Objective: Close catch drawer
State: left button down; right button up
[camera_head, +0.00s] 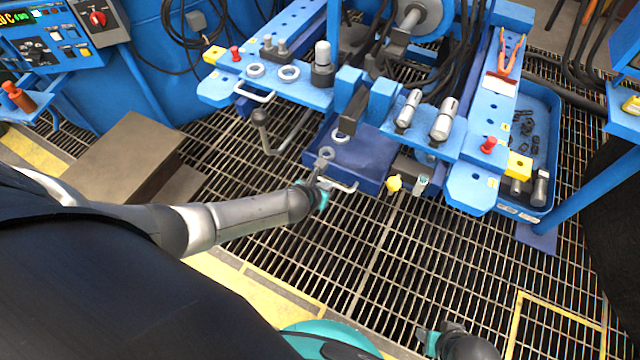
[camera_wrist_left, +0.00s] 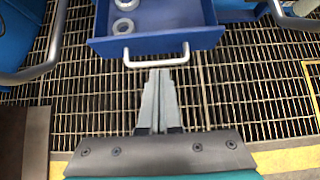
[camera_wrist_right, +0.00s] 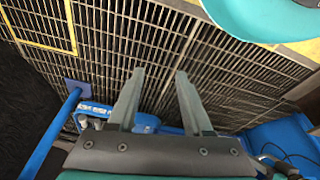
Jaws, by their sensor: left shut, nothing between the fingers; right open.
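The blue catch drawer (camera_head: 366,176) sticks out from under the blue bench, open, with its white bar handle (camera_head: 340,186) on the front. Grey rings (camera_head: 340,136) lie inside it. In the left wrist view the drawer (camera_wrist_left: 205,38) is straight ahead, its handle (camera_wrist_left: 157,56) just beyond my fingertips. My left gripper (camera_head: 321,170) is shut and empty at the drawer front, by the handle; its fingertips show in the left wrist view (camera_wrist_left: 158,72). I cannot tell whether they touch. My right gripper (camera_wrist_right: 160,74) is open and empty over the grating, away from the drawer.
The blue bench (camera_head: 300,30) carries fittings and cylinders above the drawer. A lever with a dark knob (camera_head: 260,117) stands left of the drawer. A blue tray (camera_head: 535,110) with dark pieces is at the right. A brown box (camera_head: 125,155) is at the left. The grating in front is clear.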

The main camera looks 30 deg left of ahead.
pick_arm(q)
jog(key=shift+p+v, duration=1.25)
jog(key=shift+v, duration=0.8)
pick_arm(e)
notch_tip(320, 180, down, 5)
jog(key=s+d, duration=0.1)
jog(key=s, duration=0.2)
jog(key=shift+d+f, duration=0.2)
jog(key=shift+d, duration=0.15)
pick_arm(q)
jog(key=s+a+f+n+g+p, duration=0.1)
jog(key=s+f+n+g+p, duration=0.1)
jog(key=s+n, duration=0.8)
jog(key=s+a+f+n+g+p, duration=0.1)
jog(key=s+f+n, duration=0.4)
jog(key=s+n, duration=0.6)
jog(key=s+a+f+n+g+y+p, duration=0.1)
jog(key=s+f+n+g+p, duration=0.2)
jog(key=s+n, duration=0.8)
jog(key=shift+a+f+n+g, duration=0.3)
jog(key=shift+f+n, duration=0.45)
jog(key=shift+n, duration=0.35)
pick_arm(e)
jog(key=s+d+f, duration=0.4)
jog(key=s+d, duration=0.2)
jog(key=s, duration=0.2)
jog(key=shift+s+h, duration=0.4)
